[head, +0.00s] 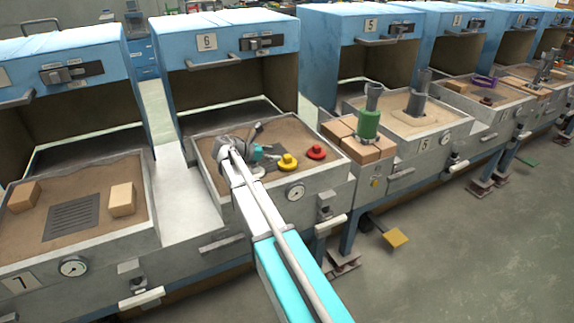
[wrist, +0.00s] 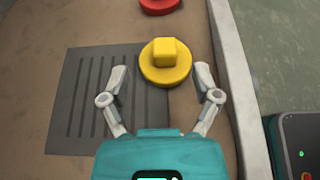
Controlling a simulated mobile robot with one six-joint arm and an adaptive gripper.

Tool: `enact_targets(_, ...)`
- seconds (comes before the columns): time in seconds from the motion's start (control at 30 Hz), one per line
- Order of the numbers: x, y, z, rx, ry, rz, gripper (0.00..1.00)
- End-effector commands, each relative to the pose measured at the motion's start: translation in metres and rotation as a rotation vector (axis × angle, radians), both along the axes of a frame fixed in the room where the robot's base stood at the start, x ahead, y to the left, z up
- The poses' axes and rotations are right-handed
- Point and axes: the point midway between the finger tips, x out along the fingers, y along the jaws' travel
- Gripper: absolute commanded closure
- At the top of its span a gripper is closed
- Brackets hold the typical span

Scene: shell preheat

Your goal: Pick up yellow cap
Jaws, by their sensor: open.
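The yellow cap (wrist: 165,64) is a round disc with a square knob on top. In the wrist view it sits upright, partly over the edge of a dark slotted grate (wrist: 75,100). My gripper (wrist: 162,75) is open, its two fingers on either side of the cap's near part, with gaps showing; its height above the cap cannot be told. In the head view the yellow cap (head: 287,162) lies in the sand tray of station 6, just right of my gripper (head: 268,155).
A red cap (head: 316,152) lies to the right of the yellow one. The tray's raised metal rim (wrist: 232,65) runs close along the right in the wrist view. A green cylinder (head: 368,124) stands on bricks beyond the tray. Station 6's blue hood (head: 220,45) overhangs behind.

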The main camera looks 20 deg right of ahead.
Motion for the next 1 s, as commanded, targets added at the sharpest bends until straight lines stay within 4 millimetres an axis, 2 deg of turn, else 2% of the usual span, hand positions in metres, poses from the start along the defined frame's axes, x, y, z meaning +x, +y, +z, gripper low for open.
enact_targets(0.27, 0.0, -0.001, -0.001, 0.0, 0.0, 0.0, 0.2)
enact_targets(0.73, -0.004, -0.042, -0.02, 0.0, 0.0, 0.0, 0.2)
enact_targets(1.0, -0.004, -0.046, -0.02, 0.0, 0.0, 0.002, 0.2)
